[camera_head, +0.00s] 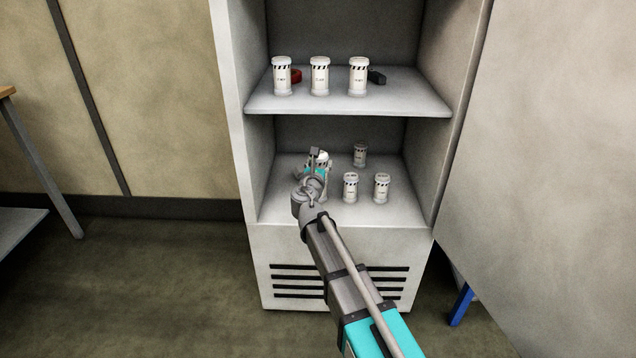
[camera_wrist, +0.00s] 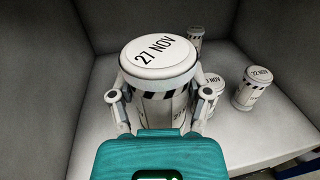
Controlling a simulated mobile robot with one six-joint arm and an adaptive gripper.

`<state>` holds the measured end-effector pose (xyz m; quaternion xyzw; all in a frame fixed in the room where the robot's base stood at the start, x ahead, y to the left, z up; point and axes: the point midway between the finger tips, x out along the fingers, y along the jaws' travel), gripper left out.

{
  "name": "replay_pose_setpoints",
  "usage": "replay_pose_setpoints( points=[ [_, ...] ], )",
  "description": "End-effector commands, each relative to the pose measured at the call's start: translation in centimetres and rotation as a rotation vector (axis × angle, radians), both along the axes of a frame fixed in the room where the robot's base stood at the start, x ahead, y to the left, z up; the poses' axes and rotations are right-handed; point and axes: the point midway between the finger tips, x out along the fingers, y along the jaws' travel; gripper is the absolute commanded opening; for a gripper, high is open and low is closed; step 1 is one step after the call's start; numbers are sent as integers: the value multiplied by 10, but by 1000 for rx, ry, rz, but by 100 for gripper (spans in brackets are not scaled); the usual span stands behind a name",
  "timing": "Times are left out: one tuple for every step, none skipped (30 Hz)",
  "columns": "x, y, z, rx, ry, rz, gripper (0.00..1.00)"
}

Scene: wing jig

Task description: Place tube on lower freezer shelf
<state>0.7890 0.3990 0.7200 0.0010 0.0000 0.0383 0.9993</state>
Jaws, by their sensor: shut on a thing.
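My gripper (camera_head: 315,165) reaches into the lower compartment of the open freezer. In the wrist view my gripper (camera_wrist: 162,95) is shut on a white tube (camera_wrist: 157,55) with a black-striped band and a lid reading "27 NOV". The held tube (camera_head: 322,157) is upright at the left part of the lower freezer shelf (camera_head: 395,215). I cannot tell whether its base touches the shelf, as my gripper hides it.
Three other white tubes stand on the lower shelf, to the right: a back one (camera_head: 360,155) and two front ones (camera_head: 350,187) (camera_head: 382,187). The upper shelf (camera_head: 345,103) holds three tubes, a red item (camera_head: 296,76) and a dark item (camera_head: 377,77). The freezer door (camera_head: 550,170) stands open at right.

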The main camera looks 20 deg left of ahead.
Motion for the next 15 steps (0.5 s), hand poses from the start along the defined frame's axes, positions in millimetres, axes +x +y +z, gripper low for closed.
replay_pose_setpoints(
  points=[
    [3, 5, -4, 0, 0, 0, 10],
    [5, 8, -5, 0, 0, 0, 10],
    [7, 12, -8, 0, 0, 0, 10],
    [9, 16, -10, 0, 0, 0, 10],
    [11, 20, -12, 0, 0, 0, 10],
    [14, 26, -16, 0, 0, 1, 10],
    [17, 31, -18, 0, 0, 1, 10],
    [19, 36, -20, 0, 0, 1, 10],
    [22, 42, -24, 0, 0, 1, 10],
    [24, 47, -26, 0, 0, 1, 10],
    [26, 52, -28, 0, 0, 0, 10],
    [29, 58, -31, 0, 0, 0, 10],
    [32, 62, -34, 0, 0, 0, 10],
    [34, 67, -36, 0, 0, 0, 10],
    [37, 73, -39, 0, 0, 0, 10]
  ],
)
